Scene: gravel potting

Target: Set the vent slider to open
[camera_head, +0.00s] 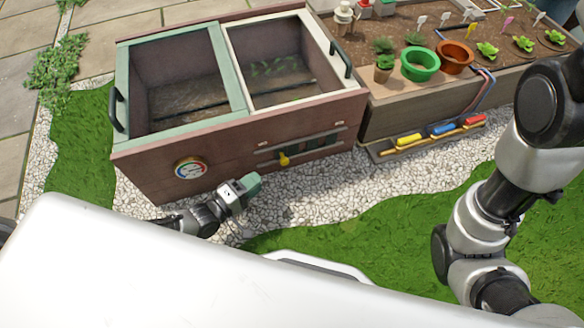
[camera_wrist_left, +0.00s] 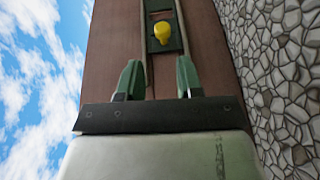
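The vent slider's yellow knob (camera_head: 284,160) sits on the front wall of the reddish-brown cold frame (camera_head: 145,170), between two horizontal rails. In the left wrist view the knob (camera_wrist_left: 162,32) stands out from a dark green plate (camera_wrist_left: 163,45) in the track. My left gripper (camera_head: 252,182) is in front of that wall, below and left of the knob. In the left wrist view its two green fingers (camera_wrist_left: 159,68) are apart with nothing between them, and the knob lies beyond the tips, roughly between them. My right arm shows at the right; its gripper is out of view.
A round coloured dial (camera_head: 190,168) is on the same wall, left of the slider. A planter box (camera_head: 390,122) with pots adjoins at right, with a low tray of coloured-handled tools (camera_head: 440,133) before it. White gravel (camera_head: 300,195) and grass lie in front.

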